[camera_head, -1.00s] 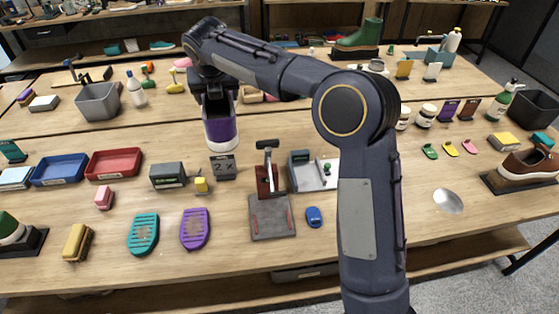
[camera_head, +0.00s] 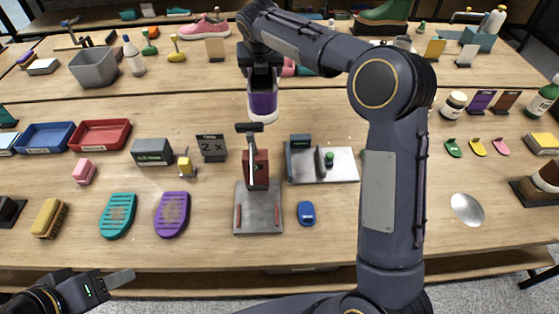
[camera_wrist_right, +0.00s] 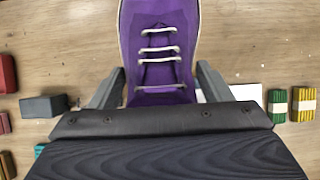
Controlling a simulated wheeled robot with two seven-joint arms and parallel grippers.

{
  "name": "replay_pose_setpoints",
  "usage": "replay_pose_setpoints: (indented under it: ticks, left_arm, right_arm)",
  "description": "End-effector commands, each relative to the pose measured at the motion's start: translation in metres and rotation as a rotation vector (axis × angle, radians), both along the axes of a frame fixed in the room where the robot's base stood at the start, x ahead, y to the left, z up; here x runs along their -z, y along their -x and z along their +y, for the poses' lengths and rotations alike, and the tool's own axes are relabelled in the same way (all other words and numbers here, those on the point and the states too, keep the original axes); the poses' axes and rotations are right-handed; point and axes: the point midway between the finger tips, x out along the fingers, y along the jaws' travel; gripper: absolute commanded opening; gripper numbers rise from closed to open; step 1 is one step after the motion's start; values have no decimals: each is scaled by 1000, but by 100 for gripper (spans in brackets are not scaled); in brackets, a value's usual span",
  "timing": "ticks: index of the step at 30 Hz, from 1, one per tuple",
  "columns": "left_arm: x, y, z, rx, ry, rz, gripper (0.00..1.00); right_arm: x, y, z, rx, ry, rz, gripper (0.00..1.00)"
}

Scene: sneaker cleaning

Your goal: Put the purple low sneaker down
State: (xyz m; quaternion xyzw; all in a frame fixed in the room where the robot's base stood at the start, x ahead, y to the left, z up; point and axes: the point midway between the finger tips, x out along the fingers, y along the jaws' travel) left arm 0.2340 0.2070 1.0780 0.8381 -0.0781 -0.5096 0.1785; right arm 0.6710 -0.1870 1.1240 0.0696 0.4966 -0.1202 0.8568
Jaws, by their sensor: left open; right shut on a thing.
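The purple low sneaker (camera_head: 263,101) hangs toe-down from my right gripper (camera_head: 262,75) in the head view, above the middle of the table, behind the grey stand with the red block. In the right wrist view, the sneaker (camera_wrist_right: 160,60) shows its purple upper, white laces and pale sole edge between the two fingers of my right gripper (camera_wrist_right: 160,90). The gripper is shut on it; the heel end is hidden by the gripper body. My left gripper (camera_head: 120,279) is at the bottom left of the head view, open and empty, in front of the table edge, only partly in view.
The stand with a red block (camera_head: 257,205) is just in front of the sneaker. A "2 x" sign (camera_head: 212,147) and a dark grey box (camera_head: 152,152) stand to its left. Purple (camera_head: 172,214) and teal (camera_head: 118,215) sole-shaped pads lie near the front. A metal plate fixture (camera_head: 335,165) is to the right.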

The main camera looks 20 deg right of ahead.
Motion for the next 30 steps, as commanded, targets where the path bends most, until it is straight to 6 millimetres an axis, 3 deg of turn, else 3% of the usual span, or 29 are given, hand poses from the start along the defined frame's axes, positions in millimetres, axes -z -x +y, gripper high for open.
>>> replay_pose_setpoints:
  ticks: [1, 4, 10, 21, 30]
  left_arm:
    - [12, 0, 0, 0, 0, 0, 49]
    - [23, 0, 0, 0, 0, 0, 49]
    - [25, 0, 0, 0, 0, 0, 49]
    - [24, 0, 0, 0, 0, 0, 49]
    - [24, 0, 0, 0, 0, 0, 49]
  right_arm:
    - [14, 0, -1, 1, 0, -2, 39]
    - [28, 0, -1, 2, -1, -1, 39]
    - [56, 1, 0, 0, 1, 3, 39]
    - [146, 1, 0, 0, 2, 3, 39]
    - [176, 0, -1, 0, 1, 1, 39]
